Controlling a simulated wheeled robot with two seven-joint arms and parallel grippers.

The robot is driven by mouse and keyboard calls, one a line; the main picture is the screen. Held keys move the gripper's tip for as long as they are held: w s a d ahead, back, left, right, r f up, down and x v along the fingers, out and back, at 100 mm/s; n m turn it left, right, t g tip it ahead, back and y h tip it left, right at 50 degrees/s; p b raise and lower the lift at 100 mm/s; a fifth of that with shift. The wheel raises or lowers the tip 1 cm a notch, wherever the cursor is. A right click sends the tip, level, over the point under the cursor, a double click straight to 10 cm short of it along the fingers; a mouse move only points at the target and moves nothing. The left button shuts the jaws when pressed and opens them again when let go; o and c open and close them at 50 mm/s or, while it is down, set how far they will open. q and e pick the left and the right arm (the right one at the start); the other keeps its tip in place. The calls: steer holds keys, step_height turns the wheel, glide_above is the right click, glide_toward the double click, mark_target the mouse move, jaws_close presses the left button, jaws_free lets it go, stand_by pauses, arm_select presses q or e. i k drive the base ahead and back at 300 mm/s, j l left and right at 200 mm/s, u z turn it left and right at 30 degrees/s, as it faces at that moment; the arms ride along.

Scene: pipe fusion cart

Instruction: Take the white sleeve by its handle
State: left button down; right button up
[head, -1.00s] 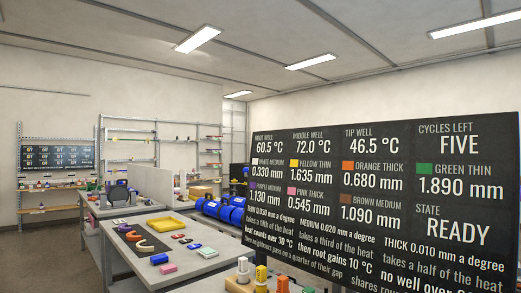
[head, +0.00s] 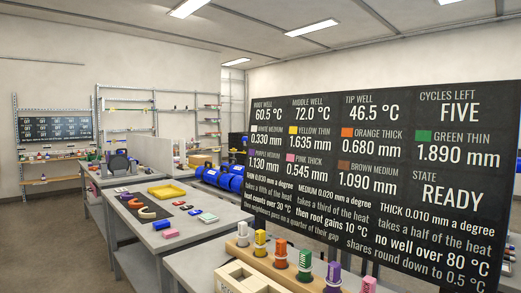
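The white sleeve (head: 242,234) stands upright at the left end of a row of coloured sleeves, at the bottom of the head view. To its right stand a yellow sleeve (head: 260,243), an orange sleeve (head: 281,254), a green sleeve (head: 305,264) and a purple sleeve (head: 333,277). A pink top (head: 369,285) shows at the lower edge. I cannot make out the handle of the white sleeve clearly. Neither of my grippers is in view.
A large dark board (head: 380,170) with readings stands behind the row. A pale wooden box (head: 245,280) sits in front of the sleeves. To the left, a grey bench (head: 140,262) carries a yellow tray (head: 167,191) and several small parts. Floor shows at the far left.

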mark_target(243, 236)
steer(key=i+j+z, duration=0.4)
steer(key=j, duration=0.15)
steer(key=i+j+z, duration=0.25)
steer(key=j+z, duration=0.2)
steer(key=j, duration=0.2)
steer(key=i+j+z, duration=0.2)
steer(key=j+z, duration=0.2)
steer(key=j, duration=0.35)
steer(key=j+z, duration=0.45)
steer(key=j, duration=0.3)
steer(key=j+z, duration=0.4)
steer(key=j, duration=0.4)
